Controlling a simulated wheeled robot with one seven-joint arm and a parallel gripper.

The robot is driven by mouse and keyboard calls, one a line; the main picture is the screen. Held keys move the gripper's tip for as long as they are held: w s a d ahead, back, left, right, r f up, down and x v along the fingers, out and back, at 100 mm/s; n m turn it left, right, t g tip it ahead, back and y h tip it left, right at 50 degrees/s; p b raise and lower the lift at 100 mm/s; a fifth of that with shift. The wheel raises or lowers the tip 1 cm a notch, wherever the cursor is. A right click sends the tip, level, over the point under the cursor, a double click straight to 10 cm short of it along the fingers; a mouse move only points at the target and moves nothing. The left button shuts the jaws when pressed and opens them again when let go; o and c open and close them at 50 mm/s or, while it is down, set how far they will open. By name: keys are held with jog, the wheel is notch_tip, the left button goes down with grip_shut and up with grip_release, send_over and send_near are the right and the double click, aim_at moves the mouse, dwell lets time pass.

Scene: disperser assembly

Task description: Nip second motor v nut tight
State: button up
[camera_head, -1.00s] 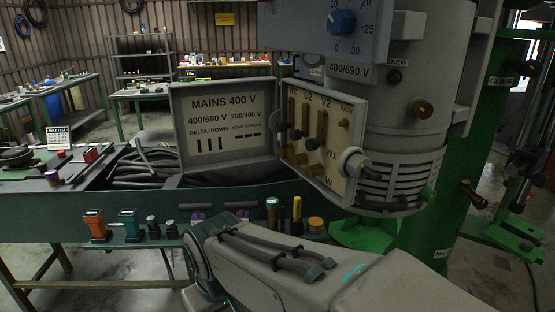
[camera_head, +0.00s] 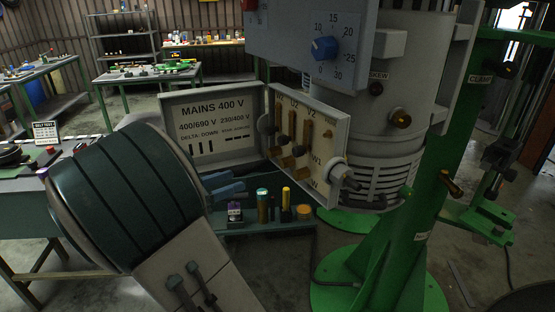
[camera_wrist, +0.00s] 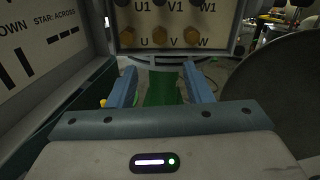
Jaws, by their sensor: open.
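The motor's terminal board (camera_head: 318,120) stands in its open box on the grey motor; some of its labels and brass parts show in the head view. In the wrist view the board's lower row holds three brass hex nuts by the letters U, V and W. The middle one, the V nut (camera_wrist: 160,38), is beside the letter V. My gripper (camera_wrist: 160,72) is open with nothing between its two blue fingers. The fingers are below the lower nut row and apart from the nuts. In the head view my arm partly hides the gripper (camera_head: 228,188).
The open lid (camera_head: 216,155) marked MAINS 400 V stands left of the board. A grey knob-like fitting (camera_head: 343,172) sticks out at the board's right edge. Small bottles and pots (camera_head: 286,205) stand on a ledge below. A green column (camera_head: 425,200) rises at the right.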

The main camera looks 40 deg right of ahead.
aim_at(281, 164)
jog(key=d, duration=0.4)
jog(key=s+d+p, duration=0.1)
jog(key=d, duration=0.4)
jog(key=d+p, duration=0.1)
jog(key=d, duration=0.3)
jog(key=shift+s+d, duration=0.25)
jog(key=shift+d, duration=0.05)
jog(key=c, duration=1)
